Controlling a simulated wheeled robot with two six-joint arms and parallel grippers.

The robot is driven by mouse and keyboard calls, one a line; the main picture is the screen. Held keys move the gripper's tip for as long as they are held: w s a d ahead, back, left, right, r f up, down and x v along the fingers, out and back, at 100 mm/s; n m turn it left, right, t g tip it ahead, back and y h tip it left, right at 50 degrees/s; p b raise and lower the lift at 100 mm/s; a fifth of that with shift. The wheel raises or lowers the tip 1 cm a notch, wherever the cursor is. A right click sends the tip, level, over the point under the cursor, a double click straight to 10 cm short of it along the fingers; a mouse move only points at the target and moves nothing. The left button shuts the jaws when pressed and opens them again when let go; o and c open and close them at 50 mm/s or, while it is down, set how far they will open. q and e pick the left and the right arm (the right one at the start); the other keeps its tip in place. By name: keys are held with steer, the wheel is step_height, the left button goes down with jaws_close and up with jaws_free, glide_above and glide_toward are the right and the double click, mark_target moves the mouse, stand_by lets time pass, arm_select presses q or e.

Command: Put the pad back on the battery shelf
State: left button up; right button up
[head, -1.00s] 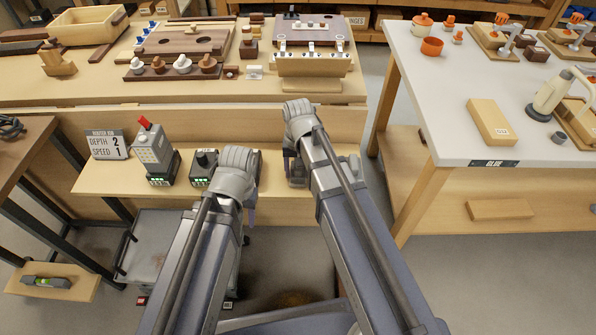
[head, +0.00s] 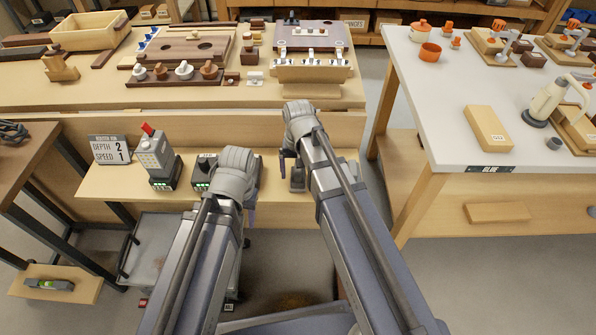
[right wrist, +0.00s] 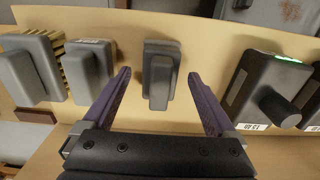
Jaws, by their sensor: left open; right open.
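In the right wrist view a grey block with a raised grip (right wrist: 160,75), possibly the pad, sits on the pale wooden battery shelf (right wrist: 210,50). My right gripper (right wrist: 158,82) is open, with its purple fingers on either side of this block and gaps visible between. In the head view my right gripper (head: 291,158) is over the right part of the shelf (head: 110,185), and my forearm hides much of what is under it. My left gripper (head: 250,214) is open at the shelf's front edge, mostly hidden behind its own wrist.
Two more grey blocks (right wrist: 88,65) stand to the left of the middle block in the right wrist view. A dark charger with a green light (right wrist: 265,85) is close on the right. A red-topped battery (head: 153,150) and a sign (head: 108,149) stand further left on the shelf.

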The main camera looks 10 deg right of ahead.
step_height(320, 180, up, 10)
steer(key=p, duration=0.9)
steer(key=shift+r, duration=0.1)
steer(key=s+a+n, duration=0.2)
steer(key=s+n, duration=0.1)
steer(key=s, duration=0.3)
steer(key=s+a+n+h, duration=0.1)
steer(key=s+a+n, duration=0.2)
steer(key=s, duration=0.4)
steer(key=shift+a, duration=0.15)
